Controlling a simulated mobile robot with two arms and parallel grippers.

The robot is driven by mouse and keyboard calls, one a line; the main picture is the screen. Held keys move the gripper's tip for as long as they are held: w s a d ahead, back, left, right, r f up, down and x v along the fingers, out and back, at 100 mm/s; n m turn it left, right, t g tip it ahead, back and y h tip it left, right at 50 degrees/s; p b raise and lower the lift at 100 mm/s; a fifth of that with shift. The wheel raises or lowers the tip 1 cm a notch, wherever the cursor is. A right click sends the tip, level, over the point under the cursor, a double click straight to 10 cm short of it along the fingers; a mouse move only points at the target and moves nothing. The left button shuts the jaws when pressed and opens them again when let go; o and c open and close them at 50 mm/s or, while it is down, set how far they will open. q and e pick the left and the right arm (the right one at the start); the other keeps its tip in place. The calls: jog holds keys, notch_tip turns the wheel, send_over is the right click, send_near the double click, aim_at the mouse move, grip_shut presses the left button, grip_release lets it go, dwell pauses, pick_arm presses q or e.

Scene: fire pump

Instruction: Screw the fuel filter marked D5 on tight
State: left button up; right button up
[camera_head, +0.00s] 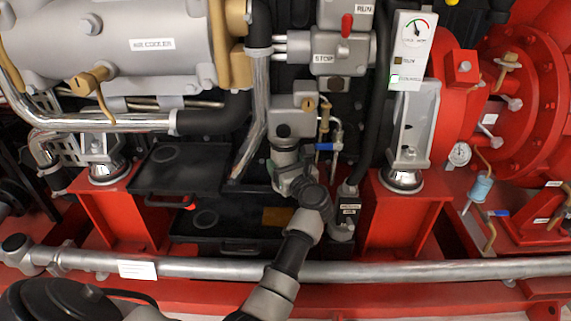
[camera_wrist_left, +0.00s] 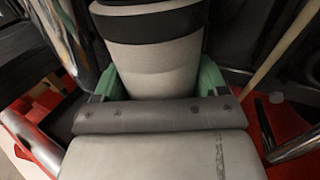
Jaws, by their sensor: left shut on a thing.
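The fuel filter (camera_head: 286,157) is a grey cylinder hanging upright under a grey housing (camera_head: 293,122) in the middle of the head view. Its top meets the underside of the housing; I cannot tell how tight it sits. My left gripper (camera_head: 291,180) reaches up from below and is shut around the filter's lower part. In the left wrist view the filter (camera_wrist_left: 152,50) shows large, grey with a black band, between the green finger pads. No D5 mark can be read. My right gripper is not in view.
A small labelled canister (camera_head: 343,215) stands close to the right of my wrist. Black trays (camera_head: 180,170) lie to the left. A long silver pipe (camera_head: 420,270) crosses below, behind my arm.

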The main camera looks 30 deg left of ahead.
pick_arm(q)
jog(key=shift+r, duration=0.2)
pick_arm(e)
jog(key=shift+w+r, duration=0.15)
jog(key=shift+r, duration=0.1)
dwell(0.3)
pick_arm(q)
jog(key=o, duration=0.6)
jog(key=c, duration=0.8)
jog(key=shift+m+t+p, duration=0.3)
jog(key=shift+t+p, duration=0.1)
jog(key=shift+p, duration=0.05)
jog(key=shift+m+t+h+p, duration=0.3)
jog(key=shift+h+p, duration=0.1)
jog(key=shift+h, duration=0.1)
jog(key=shift+m+t+h+p, duration=0.3)
jog(key=shift+t+p, duration=0.1)
jog(key=shift+f+m+t+h+p, duration=0.1)
jog(key=shift+m+t+h+p, duration=0.2)
jog(key=shift+t+p, duration=0.1)
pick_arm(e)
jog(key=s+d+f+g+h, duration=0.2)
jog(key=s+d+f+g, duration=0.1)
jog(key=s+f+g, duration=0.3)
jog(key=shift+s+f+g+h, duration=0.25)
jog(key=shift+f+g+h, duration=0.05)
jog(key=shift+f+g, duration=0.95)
